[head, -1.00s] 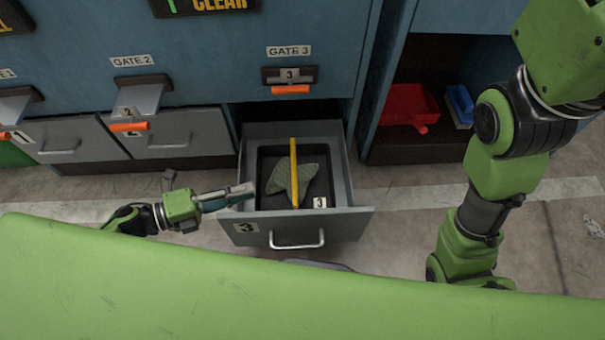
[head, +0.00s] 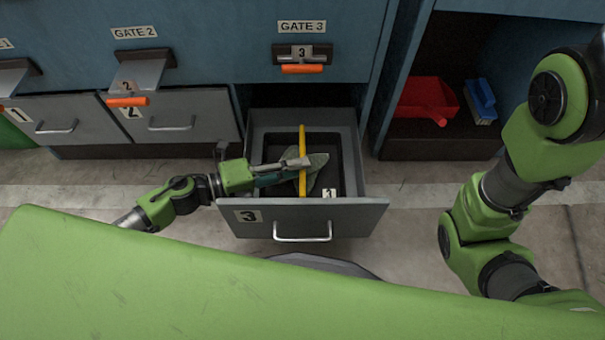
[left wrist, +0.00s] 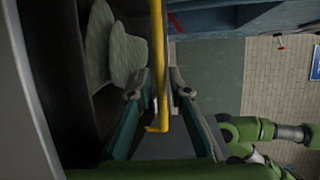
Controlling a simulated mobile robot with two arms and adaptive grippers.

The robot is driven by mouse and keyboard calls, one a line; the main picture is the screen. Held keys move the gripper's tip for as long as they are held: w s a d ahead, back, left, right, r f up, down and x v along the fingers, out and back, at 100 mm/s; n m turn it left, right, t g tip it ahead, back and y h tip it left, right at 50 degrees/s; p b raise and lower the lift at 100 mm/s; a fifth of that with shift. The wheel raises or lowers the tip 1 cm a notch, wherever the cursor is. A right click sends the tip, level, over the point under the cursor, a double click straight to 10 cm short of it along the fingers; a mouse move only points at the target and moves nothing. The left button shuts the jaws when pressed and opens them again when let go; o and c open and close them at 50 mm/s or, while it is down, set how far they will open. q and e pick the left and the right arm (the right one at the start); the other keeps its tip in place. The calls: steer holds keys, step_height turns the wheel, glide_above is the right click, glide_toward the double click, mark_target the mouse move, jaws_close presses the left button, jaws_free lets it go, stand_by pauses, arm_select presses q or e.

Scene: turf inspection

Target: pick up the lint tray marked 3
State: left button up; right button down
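The lint tray marked 3 (head: 347,184) is black with a yellow bar handle (head: 302,136) across it and a grey-green piece of lint (head: 317,172) inside. It sits in the pulled-out grey drawer 3 (head: 354,211). My left gripper (head: 300,164) reaches over the drawer's left side to the handle. In the left wrist view, the open fingers (left wrist: 157,76) stand on either side of the yellow bar (left wrist: 158,45), with a visible gap. The fingers hide part of the lint and handle in the head view. My right arm shows at the right, but its gripper is out of view.
Gate 3 (head: 303,53) with its orange handle is above the drawer. Shut drawers are at left. An open cubby at right holds a red scoop (head: 425,97) and a blue brush (head: 481,98). Floor is clear beside the drawer.

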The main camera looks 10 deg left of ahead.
arm_select(q)
jaws_close()
